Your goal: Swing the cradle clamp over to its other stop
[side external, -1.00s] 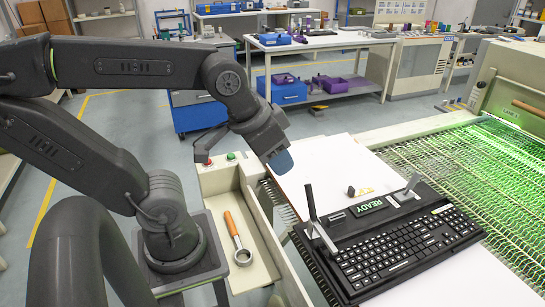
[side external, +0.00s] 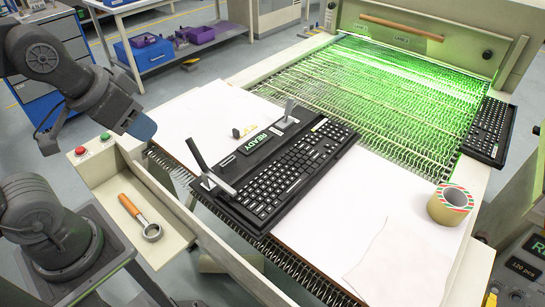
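The black cradle (side external: 250,157) lies on the white work surface and bears a lit READY display (side external: 257,143). A black keyboard (side external: 302,165) sits along its front side. A second grey lever (side external: 289,108) stands at the far end. My gripper (side external: 141,127), with a blue fingertip, hangs left of the cradle, clear of both levers. Only one blue finger face shows, so its opening cannot be judged.
An orange-handled tool (side external: 139,216) lies in the side tray (side external: 172,240). Red and green buttons (side external: 93,145) sit at the tray's far end. A green-lit mesh conveyor (side external: 385,95) lies beyond, with another keyboard (side external: 489,128). A tape roll (side external: 450,204) stands at right.

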